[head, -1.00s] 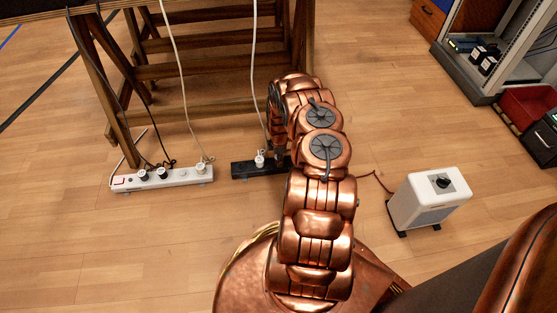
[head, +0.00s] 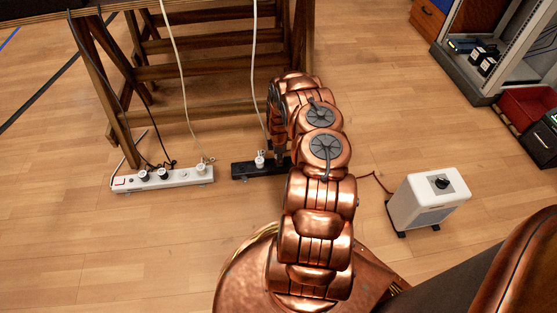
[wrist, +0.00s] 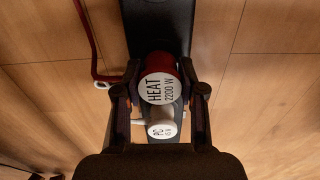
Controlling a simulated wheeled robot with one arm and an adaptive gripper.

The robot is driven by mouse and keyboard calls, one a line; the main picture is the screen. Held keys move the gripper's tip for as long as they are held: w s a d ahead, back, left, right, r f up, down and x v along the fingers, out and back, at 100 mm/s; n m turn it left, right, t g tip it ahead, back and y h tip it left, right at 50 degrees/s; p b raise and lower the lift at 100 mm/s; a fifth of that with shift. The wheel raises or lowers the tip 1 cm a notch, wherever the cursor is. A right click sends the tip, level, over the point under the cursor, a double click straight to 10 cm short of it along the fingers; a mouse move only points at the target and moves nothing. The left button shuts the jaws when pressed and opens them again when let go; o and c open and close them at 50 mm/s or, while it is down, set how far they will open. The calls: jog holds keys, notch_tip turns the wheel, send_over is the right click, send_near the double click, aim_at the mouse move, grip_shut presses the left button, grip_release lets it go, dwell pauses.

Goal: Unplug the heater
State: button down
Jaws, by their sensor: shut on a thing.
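The heater's plug (wrist: 160,80) has a red body and a round white top marked "HEAT 2200 W". It stands over the black power strip (head: 247,169), between my gripper's fingers. My gripper (wrist: 159,76) is shut on it. Whether the plug's pins are in the socket is hidden. A white plug marked "PC" (wrist: 161,127) is just below it in the wrist view, on the same strip (wrist: 157,25). The red cord (wrist: 95,55) runs at the left in the wrist view. The heater (head: 428,202) is a white box on the floor, right of my arm.
A white power strip (head: 165,180) with several plugs lies to the left. A wooden stand (head: 200,70) is behind, with white and black cables hanging. A rack (head: 490,50) and a red bin (head: 527,107) are at the right. Open floor lies in front of the strips.

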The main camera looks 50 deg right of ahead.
jog(key=shift+r+p, duration=2.3)
jog(key=shift+r, duration=0.3)
